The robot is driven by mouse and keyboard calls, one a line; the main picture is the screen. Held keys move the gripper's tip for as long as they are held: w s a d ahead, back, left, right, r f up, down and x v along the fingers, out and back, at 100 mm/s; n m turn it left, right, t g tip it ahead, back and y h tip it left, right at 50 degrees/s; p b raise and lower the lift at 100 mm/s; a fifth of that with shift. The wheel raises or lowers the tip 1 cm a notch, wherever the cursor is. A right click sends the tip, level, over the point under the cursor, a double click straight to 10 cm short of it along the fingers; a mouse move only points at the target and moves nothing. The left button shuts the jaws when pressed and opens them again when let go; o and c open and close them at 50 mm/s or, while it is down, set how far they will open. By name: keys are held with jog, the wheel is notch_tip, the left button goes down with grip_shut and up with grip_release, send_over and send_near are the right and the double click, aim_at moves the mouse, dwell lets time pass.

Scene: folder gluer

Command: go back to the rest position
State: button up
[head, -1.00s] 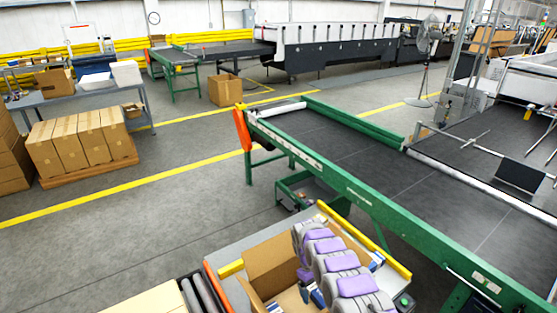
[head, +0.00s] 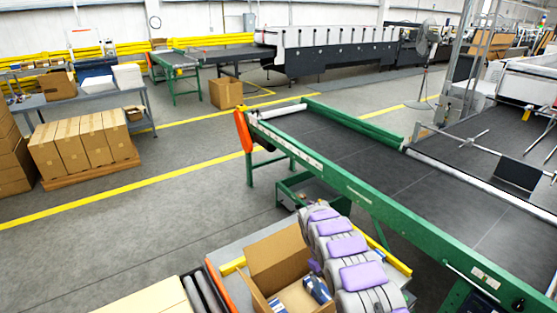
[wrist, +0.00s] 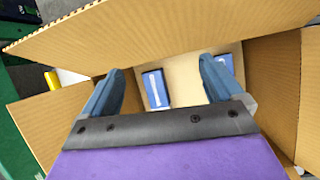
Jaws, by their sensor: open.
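My gripper (wrist: 161,66) is open and empty in the wrist view, with its two blue-grey fingers spread apart. It points down at an open cardboard box (wrist: 150,30). A small blue carton (wrist: 156,88) with a white mark shows on the box floor between the fingers, apart from them. A second blue carton (wrist: 226,62) is partly hidden behind the right finger. In the head view, my grey and purple arm arches beside the same box (head: 276,258), and a blue carton (head: 316,289) shows inside. The fingers cannot be made out there.
The box's raised flaps stand close around the gripper. A green-framed conveyor (head: 350,150) runs along the right. Rollers (head: 200,293) and another carton (head: 150,298) lie left of the box. Stacked boxes (head: 80,145) stand farther left. The floor between is open.

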jog(key=s+d+r+m+b, duration=0.1)
jog(key=s+d+r, duration=0.15)
jog(key=r, duration=0.45)
jog(key=s+d+r+m+b, duration=0.1)
jog(key=s+r, duration=0.3)
jog(key=r, duration=0.3)
jog(key=s+r+m+b, duration=0.2)
jog(key=s+r, duration=0.7)
jog(key=s, duration=0.2)
jog(key=s+a+t+y+b, duration=0.1)
jog(key=s+a+b, duration=0.1)
jog(key=s, duration=1.2)
jog(key=s+a+m+y+b, duration=0.1)
jog(key=s+a, duration=0.4)
jog(key=s, duration=0.9)
jog(key=shift+s+f+m+t+y+b, duration=0.25)
jog(key=shift+f+t+y+b, duration=0.2)
jog(key=shift+y+b, duration=0.25)
